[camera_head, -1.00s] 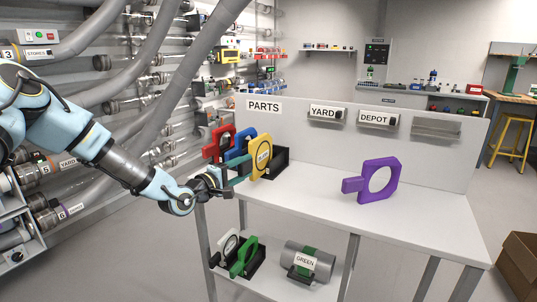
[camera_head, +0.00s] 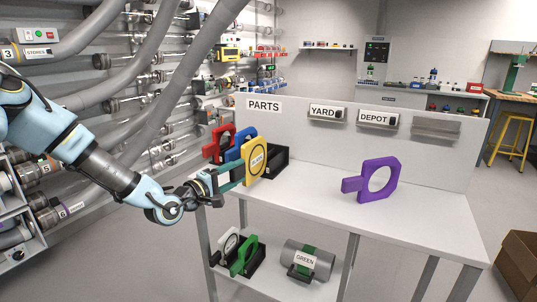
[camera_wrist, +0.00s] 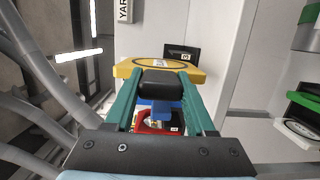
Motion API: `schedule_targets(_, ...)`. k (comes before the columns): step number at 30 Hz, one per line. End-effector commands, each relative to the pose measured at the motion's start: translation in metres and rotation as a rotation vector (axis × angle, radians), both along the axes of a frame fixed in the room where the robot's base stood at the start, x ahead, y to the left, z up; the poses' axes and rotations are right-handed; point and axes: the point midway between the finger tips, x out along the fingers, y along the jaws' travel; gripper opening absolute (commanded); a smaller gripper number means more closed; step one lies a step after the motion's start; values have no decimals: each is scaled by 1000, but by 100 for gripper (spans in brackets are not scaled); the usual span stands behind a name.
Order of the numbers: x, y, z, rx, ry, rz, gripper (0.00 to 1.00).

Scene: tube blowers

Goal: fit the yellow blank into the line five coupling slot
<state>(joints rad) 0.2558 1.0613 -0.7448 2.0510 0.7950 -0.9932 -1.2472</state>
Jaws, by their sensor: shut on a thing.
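The yellow blank (camera_head: 257,162) is a flat plate with a dark ring line and a label, held upright at the left end of the parts table. My gripper (camera_head: 232,180) is shut on its handle, and the teal fingers show on both sides of a dark grip in the wrist view (camera_wrist: 158,84). The yellow plate (camera_wrist: 190,77) spans across the fingertips there. It stands in front of the black rack (camera_head: 277,160); whether it touches the rack I cannot tell. The line five coupling (camera_head: 42,168) is at the left edge, partly behind my arm; its slot is not clear.
Blue (camera_head: 236,150) and red (camera_head: 217,142) plates stand in the rack just behind the yellow one. A purple ring plate (camera_head: 378,181) stands on the table (camera_head: 320,190). Green and white plates and a grey cylinder (camera_head: 311,259) lie on the lower shelf. Grey hoses (camera_head: 165,95) hang at the left.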

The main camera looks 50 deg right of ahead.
Motion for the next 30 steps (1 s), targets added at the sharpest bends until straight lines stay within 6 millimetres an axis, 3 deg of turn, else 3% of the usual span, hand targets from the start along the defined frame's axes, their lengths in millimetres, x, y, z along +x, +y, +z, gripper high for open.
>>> schedule_targets(30, -15, 57, 1, -2, -1, 1, 0)
